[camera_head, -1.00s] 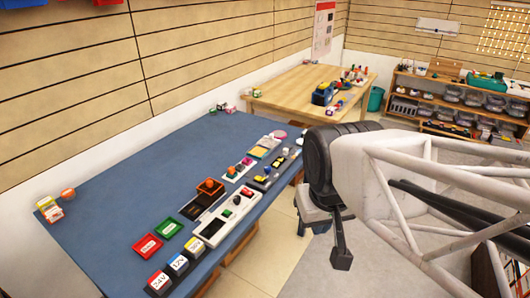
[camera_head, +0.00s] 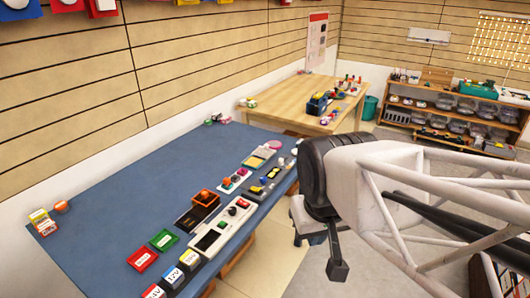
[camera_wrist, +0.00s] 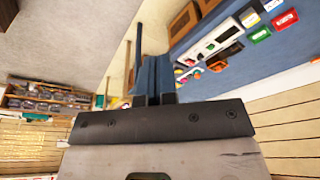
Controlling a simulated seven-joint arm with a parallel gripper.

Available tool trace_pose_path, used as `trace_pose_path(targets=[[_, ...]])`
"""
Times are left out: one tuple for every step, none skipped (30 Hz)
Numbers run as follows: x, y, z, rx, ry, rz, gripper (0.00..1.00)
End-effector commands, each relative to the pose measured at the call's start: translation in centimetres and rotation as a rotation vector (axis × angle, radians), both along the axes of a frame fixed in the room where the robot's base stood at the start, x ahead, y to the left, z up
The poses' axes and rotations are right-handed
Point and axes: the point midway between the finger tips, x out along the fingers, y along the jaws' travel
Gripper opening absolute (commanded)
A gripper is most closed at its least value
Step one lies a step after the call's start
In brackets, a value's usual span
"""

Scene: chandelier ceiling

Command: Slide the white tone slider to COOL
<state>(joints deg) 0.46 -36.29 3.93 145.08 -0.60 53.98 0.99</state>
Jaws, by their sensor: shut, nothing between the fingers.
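A white control panel (camera_head: 222,228) with a dark screen, a red knob and small controls lies near the right edge of the blue table. It also shows in the wrist view (camera_wrist: 221,36), small and turned round. I cannot make out which part is the white tone slider, nor any COOL lettering. My gripper (camera_head: 337,268) hangs off the table, right of the panel and over the floor side. Its fingers (camera_wrist: 154,75) are shut and empty in the wrist view, well apart from the panel.
The blue table (camera_head: 120,195) also holds red (camera_head: 142,259) and green (camera_head: 163,240) trays, labelled blocks (camera_head: 173,277) and an orange-topped box (camera_head: 205,197). A wooden table (camera_head: 290,108) and shelves (camera_head: 440,115) stand behind. The blue table's left half is mostly clear.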

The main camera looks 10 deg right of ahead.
Motion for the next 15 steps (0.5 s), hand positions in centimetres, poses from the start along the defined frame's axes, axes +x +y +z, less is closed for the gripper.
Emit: trace_pose_path(targets=[[0.0, 0.0, 0.0, 0.0, 0.0, 0.0, 0.0], [0.0, 0.0, 0.0, 0.0, 0.0, 0.0, 0.0], [0.0, 0.0, 0.0, 0.0, 0.0, 0.0, 0.03], [0.0, 0.0, 0.0, 0.0, 0.0, 0.0, 0.08], [0.0, 0.0, 0.0, 0.0, 0.0, 0.0, 0.12], [0.1, 0.0, 0.0, 0.0, 0.0, -0.001, 0.18], [0.2, 0.0, 0.1, 0.0, 0.001, -0.002, 0.23], [0.3, 0.0, 0.1, 0.001, 0.001, -0.003, 0.28], [0.5, 0.0, 0.2, 0.001, 0.002, -0.005, 0.34], [0.7, 0.0, 0.3, 0.002, 0.002, -0.007, 0.38], [0.9, -0.1, 0.4, 0.002, 0.003, -0.009, 0.43], [1.2, -0.1, 0.5, 0.002, 0.004, -0.014, 0.47], [1.6, -0.1, 0.6, 0.003, 0.006, -0.018, 0.47], [1.9, -0.1, 0.7, 0.004, 0.008, -0.022, 0.47], [2.5, -0.2, 0.9, 0.006, 0.01, -0.029, 0.47]])
